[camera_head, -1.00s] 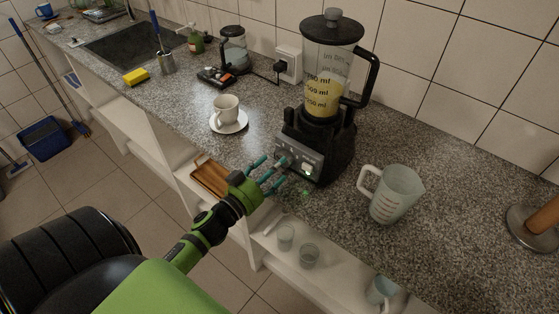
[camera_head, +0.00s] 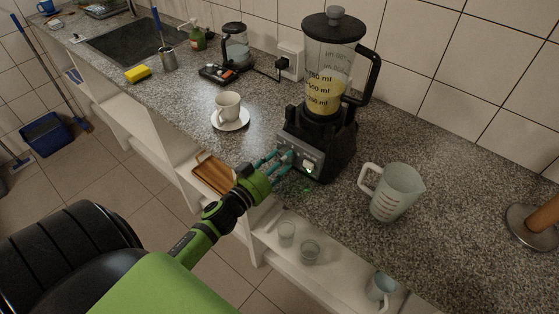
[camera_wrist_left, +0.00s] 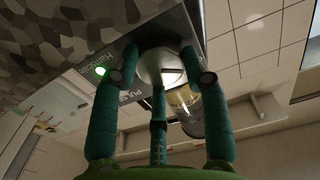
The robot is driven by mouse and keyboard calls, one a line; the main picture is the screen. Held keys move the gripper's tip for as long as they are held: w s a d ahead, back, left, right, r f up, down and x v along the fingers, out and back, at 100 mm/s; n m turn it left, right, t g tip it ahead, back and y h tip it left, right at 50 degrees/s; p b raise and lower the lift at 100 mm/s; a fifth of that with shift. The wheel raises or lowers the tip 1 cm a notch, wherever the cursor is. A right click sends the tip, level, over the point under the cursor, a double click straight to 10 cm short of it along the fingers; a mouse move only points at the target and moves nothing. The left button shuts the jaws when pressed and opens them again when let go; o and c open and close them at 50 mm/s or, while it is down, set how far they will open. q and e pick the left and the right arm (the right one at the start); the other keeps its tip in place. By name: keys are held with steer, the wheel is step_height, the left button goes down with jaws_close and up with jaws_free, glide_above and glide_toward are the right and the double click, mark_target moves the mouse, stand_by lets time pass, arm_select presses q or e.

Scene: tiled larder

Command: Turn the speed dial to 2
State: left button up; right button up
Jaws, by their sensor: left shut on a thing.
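The black blender (camera_head: 318,141) stands on the counter with yellow liquid in its jug (camera_head: 324,97). Its grey front panel (camera_head: 301,148) has a lit green light and a pale switch. My left gripper (camera_head: 281,161) is at the left part of this panel. In the left wrist view its teal fingers (camera_wrist_left: 159,78) are shut around a pale round dial (camera_wrist_left: 160,62), with one finger on each side and one in the middle. The fingers hide much of the dial, and I cannot read its setting. My right gripper is not in view.
A white cup on a saucer (camera_head: 244,124) stands left of the blender. A measuring jug (camera_head: 397,191) stands to its right. A wooden tray (camera_head: 213,174) and several glasses (camera_head: 309,252) are on the shelf below. The counter between blender and jug is clear.

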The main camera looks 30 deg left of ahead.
arm_select(q)
steer(key=m, duration=0.7)
steer(key=shift+m, duration=0.3)
steer(key=m, duration=0.3)
steer(key=shift+m+b, duration=0.3)
steer(key=shift+b, duration=0.05)
steer(key=m, duration=0.4)
steer(key=shift+r+b, duration=0.1)
steer(key=shift+b, duration=0.25)
steer(key=shift+w+m, duration=0.1)
steer(key=shift+m, duration=0.3)
steer(key=o, duration=1.2)
steer(key=shift+c, duration=0.2)
